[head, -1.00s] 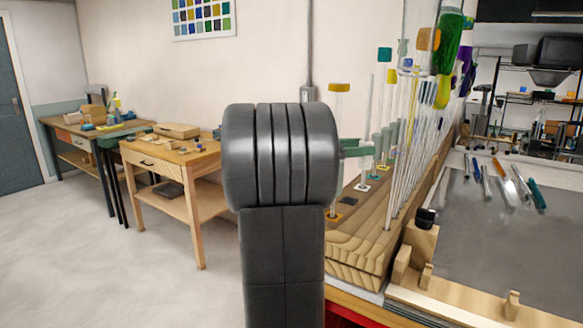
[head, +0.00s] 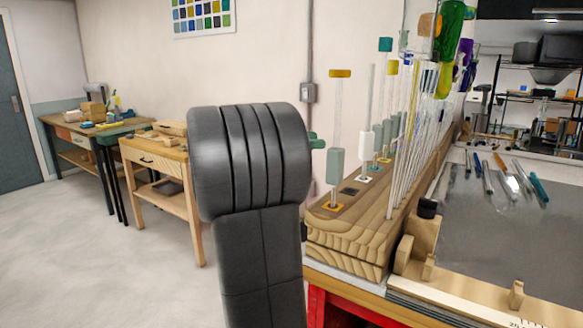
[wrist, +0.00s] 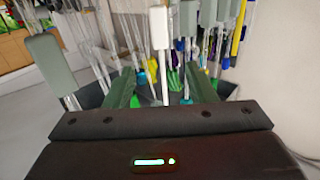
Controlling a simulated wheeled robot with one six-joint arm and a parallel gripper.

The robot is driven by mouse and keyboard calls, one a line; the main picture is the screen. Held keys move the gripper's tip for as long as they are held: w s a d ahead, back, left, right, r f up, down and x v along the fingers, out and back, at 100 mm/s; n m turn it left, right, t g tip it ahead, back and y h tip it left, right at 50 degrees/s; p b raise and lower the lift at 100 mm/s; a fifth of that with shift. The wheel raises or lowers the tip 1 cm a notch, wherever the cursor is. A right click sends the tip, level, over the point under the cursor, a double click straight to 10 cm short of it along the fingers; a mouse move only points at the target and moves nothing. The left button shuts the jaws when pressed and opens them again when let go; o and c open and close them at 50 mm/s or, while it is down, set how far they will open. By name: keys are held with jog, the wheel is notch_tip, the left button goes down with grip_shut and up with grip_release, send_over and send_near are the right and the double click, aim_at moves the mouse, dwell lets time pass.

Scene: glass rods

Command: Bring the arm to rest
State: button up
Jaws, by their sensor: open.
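My arm stands upright in the middle of the head view and hides most of my gripper (head: 316,141); only a bit of green finger shows at its right edge. In the wrist view my gripper (wrist: 162,88) has two green fingers apart, with nothing held between them. A white rod holder (wrist: 159,27) stands upright beyond the gap, in line with it. A grey-green holder (wrist: 48,63) is at the left, outside the fingers. In the head view the grey-green holder (head: 335,165) and white holder (head: 366,145) stand in the wooden rod block (head: 345,245).
Several upright glass rods (head: 408,150) with coloured tops crowd the block. A grey work surface (head: 490,245) with several loose tools lies to the right. Wooden benches (head: 155,160) stand at the back left. Open floor (head: 100,270) lies left of my arm.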

jog(key=d+p, duration=0.1)
jog(key=d, duration=0.3)
jog(key=w+d+p, duration=0.1)
jog(key=d, duration=0.3)
jog(key=w+d+p, duration=0.1)
jog(key=d, duration=0.3)
jog(key=shift+w+r, duration=0.1)
jog(key=shift+r, duration=0.2)
notch_tip(320, 180, up, 5)
jog(key=p, duration=0.8)
send_over(362, 135)
jog(key=shift+a+r, duration=0.1)
jog(key=shift+a, duration=0.35)
